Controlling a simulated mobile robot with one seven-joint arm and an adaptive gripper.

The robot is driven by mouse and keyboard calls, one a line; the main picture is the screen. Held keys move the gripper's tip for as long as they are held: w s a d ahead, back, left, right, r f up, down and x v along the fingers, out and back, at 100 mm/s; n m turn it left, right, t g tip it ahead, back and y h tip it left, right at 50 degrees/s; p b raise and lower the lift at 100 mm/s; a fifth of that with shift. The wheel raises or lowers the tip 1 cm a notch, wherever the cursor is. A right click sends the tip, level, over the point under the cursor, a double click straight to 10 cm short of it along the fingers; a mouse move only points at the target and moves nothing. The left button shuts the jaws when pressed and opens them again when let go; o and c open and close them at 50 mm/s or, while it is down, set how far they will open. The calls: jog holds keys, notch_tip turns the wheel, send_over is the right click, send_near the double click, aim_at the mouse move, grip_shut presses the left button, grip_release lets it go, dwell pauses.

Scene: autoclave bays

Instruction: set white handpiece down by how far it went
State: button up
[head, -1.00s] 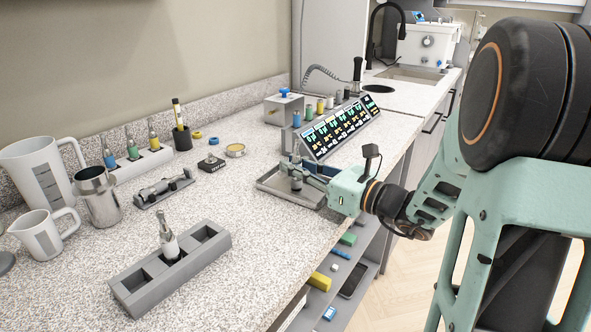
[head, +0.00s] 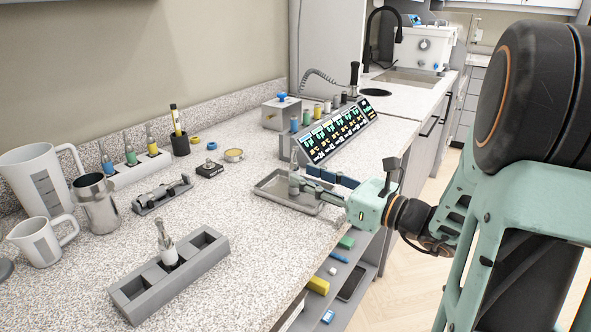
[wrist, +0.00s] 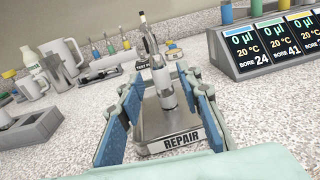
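In the head view the handpiece (head: 294,182) stands near the middle of the tray (head: 263,187). My gripper (head: 304,178) is open, its blue-padded fingers spread on either side of the handpiece with visible gaps. A second white handpiece (head: 168,250) stands upright in the middle slot of a grey three-slot block (head: 128,290) at the front left; its other two slots look empty.
A slanted display (head: 338,132) with lit readouts stands behind the tray. Handpieces with coloured bands stand in a white rack (head: 135,173). Jugs (head: 42,238) are at the left. Open counter lies between the block and tray. The counter's front edge is close to the tray.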

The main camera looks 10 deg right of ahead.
jog(key=p+v, duration=0.1)
jog(key=v, duration=0.6)
jog(key=shift+s+d, duration=0.1)
jog(key=shift+s, duration=0.1)
